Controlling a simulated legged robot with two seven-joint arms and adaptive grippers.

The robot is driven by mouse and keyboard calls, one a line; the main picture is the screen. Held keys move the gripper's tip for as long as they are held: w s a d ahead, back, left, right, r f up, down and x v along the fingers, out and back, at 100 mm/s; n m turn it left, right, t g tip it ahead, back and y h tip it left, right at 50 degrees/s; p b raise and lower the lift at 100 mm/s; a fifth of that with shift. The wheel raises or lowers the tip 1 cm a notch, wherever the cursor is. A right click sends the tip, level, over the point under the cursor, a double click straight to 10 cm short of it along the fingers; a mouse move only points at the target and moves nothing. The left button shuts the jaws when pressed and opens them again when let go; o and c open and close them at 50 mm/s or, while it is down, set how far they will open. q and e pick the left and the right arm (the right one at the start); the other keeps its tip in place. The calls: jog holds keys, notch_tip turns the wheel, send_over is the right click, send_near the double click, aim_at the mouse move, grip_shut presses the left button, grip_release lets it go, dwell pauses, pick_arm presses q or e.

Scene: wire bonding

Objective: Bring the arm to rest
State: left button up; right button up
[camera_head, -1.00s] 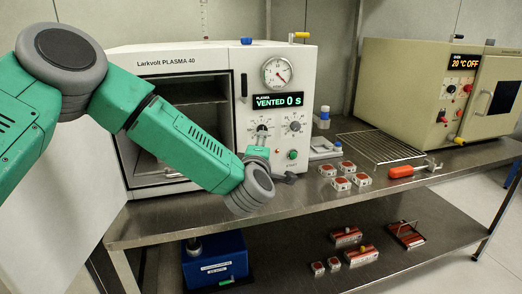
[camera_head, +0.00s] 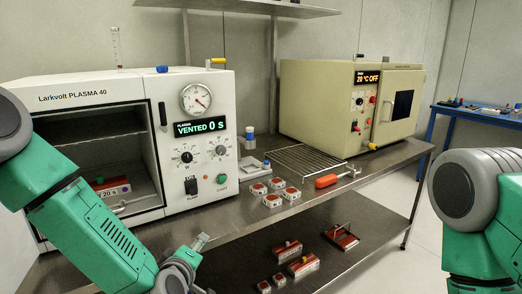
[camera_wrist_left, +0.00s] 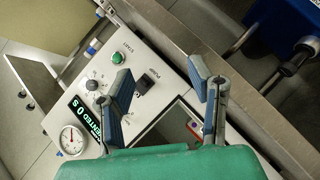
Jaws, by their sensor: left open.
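My left arm comes in from the left, angled down in front of the white plasma machine (camera_head: 205,110). My left gripper (camera_head: 203,265) hangs low in front of the bench edge. In the left wrist view its two blue-padded fingers (camera_wrist_left: 162,88) stand wide apart with nothing between them. The machine's front, with its VENTED display, lies beyond them there. My right arm shows at the right edge of the head view, but its gripper is out of the picture.
The plasma chamber (camera_head: 147,196) is open, with a red-and-white labelled item (camera_head: 110,187) inside. Several small red-topped blocks (camera_head: 268,200), a wire rack (camera_head: 303,161) and a beige oven (camera_head: 322,99) stand on the steel bench. Red items lie on the lower shelf (camera_head: 350,213).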

pick_arm(q)
jog(key=s+f+m+g+h, duration=0.1)
jog(key=s+f+m+g, duration=0.35)
jog(key=s+f, duration=0.55)
jog(key=s+a+f+m+g, duration=0.2)
jog(key=s+a+f, duration=0.1)
jog(key=s, duration=0.6)
jog(key=s+a+f+m+g+y, duration=0.1)
jog(key=s+a+f+m+g, duration=0.2)
jog(key=s, duration=0.6)
jog(key=s+a+f+m+g, duration=0.3)
jog(key=s+a, duration=0.2)
jog(key=s, duration=0.4)
jog(key=shift+s+a+f, duration=0.2)
jog(key=shift+s+f, duration=0.15)
jog(key=shift+f, duration=0.05)
jog(key=shift+w+g, duration=0.15)
jog(key=shift+g, duration=0.1)
